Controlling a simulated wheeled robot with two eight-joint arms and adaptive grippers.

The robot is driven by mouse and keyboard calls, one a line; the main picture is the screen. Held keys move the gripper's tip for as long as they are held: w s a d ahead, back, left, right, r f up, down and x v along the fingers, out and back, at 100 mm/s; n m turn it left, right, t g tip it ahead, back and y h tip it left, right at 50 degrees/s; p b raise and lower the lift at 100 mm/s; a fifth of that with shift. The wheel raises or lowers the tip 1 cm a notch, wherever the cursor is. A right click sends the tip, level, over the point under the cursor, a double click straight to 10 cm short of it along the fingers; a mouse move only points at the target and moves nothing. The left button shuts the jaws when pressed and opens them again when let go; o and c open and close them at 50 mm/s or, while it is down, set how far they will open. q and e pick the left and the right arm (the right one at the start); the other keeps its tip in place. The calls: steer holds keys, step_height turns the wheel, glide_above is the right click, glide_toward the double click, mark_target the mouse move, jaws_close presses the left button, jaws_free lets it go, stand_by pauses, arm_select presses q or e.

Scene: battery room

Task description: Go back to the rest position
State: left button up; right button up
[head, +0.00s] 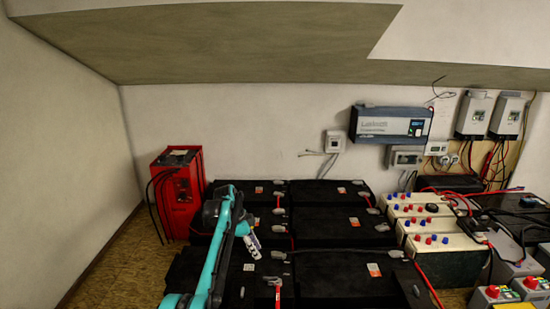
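My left gripper (254,246) shows at the end of the teal arm that comes up from the bottom left. It hangs over the black batteries (330,227), near the middle of the picture. It is small here, and I cannot tell whether its fingers are apart or together. I see nothing clearly held in it. My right gripper is not in view.
A red cabinet (182,195) with cables stands left against the back wall. White-topped batteries (445,243) with red and blue caps stand on the right. Red-knobbed boxes (495,295) are at the bottom right. A grey-blue inverter (391,124) hangs on the wall. Floor is bare at the left.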

arm_select(q)
steer(key=s+a+r+n+t+y, duration=0.1)
steer(key=s+r+n, duration=0.15)
steer(key=r, duration=0.35)
steer(key=s+a+r+n+t, duration=0.1)
steer(key=s+a+r+n, duration=0.1)
steer(key=s+r, duration=0.3)
steer(key=s+a+r+n+t+y, duration=0.15)
steer(key=s+r+n, duration=0.4)
steer(key=s, duration=0.55)
steer(key=s+a+f+n+t, duration=0.1)
steer(key=s+f+n, duration=0.1)
steer(key=s, duration=0.6)
steer(key=s+a+f+n+t+y, duration=0.1)
steer(key=s+f, duration=0.3)
steer(key=s, duration=0.5)
steer(key=s+a+f+n+t, duration=0.1)
steer(key=s+a+f+n, duration=0.2)
steer(key=s, duration=0.6)
steer(key=shift+f+n+y, duration=0.2)
steer(key=shift+n+y, duration=0.15)
steer(key=shift+n, duration=0.25)
steer(key=shift+t, duration=0.25)
